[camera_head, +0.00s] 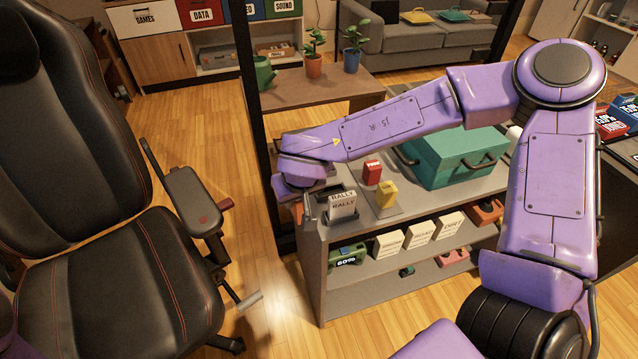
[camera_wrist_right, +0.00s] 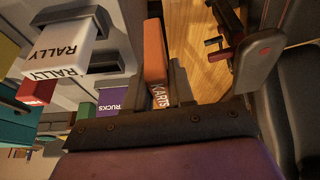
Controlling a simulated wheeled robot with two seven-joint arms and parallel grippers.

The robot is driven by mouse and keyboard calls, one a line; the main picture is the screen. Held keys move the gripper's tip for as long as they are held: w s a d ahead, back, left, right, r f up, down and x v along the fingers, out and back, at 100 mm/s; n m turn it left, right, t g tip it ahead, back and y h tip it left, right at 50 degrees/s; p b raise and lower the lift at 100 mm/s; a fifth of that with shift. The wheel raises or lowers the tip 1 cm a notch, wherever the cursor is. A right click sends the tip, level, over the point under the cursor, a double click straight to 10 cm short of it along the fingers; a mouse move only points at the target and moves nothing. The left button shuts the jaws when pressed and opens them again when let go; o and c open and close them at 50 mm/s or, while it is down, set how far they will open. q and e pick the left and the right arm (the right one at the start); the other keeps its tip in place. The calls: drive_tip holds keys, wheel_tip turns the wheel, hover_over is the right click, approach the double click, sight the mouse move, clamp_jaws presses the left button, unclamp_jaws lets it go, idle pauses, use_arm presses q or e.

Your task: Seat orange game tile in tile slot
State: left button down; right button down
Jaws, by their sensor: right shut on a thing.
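The orange game tile (camera_wrist_right: 155,48), marked KARTS, is between the fingers of my right gripper (camera_wrist_right: 165,82) in the right wrist view. In the head view a bit of the orange tile (camera_head: 297,212) shows below my right wrist, at the left end of the shelf unit, and the fingers are mostly hidden. A white RALLY tile (camera_head: 342,206) stands upright beside it in a dark holder; it also shows in the right wrist view (camera_wrist_right: 68,45). A dark slot-like piece (camera_wrist_right: 108,61) lies between the RALLY tile and the orange tile. I cannot tell whether the orange tile touches it.
A red box (camera_head: 372,172), a yellow piece (camera_head: 386,195) and a teal case (camera_head: 450,160) stand on the shelf unit (camera_head: 405,226). Purple TRUCKS (camera_wrist_right: 118,101) and green (camera_wrist_right: 86,110) tiles show in the right wrist view. A black chair (camera_head: 120,270) stands left.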

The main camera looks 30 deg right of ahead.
drive_tip(key=s+r+m+g+h+b, duration=0.4)
drive_tip(key=r+m, duration=0.6)
drive_tip(key=m, duration=0.9)
drive_tip(key=g, duration=0.2)
hover_over(329, 193)
wheel_tip(329, 193, down, 9)
drive_tip(key=shift+s+a, duration=0.1)
drive_tip(key=shift+s, duration=0.05)
wheel_tip(329, 193, down, 3)
drive_tip(key=shift+f+t, duration=0.15)
drive_tip(key=shift+t, duration=0.15)
drive_tip(key=c, duration=1)
unclamp_jaws()
drive_tip(key=shift+f, duration=0.15)
drive_tip(key=shift+o, duration=0.2)
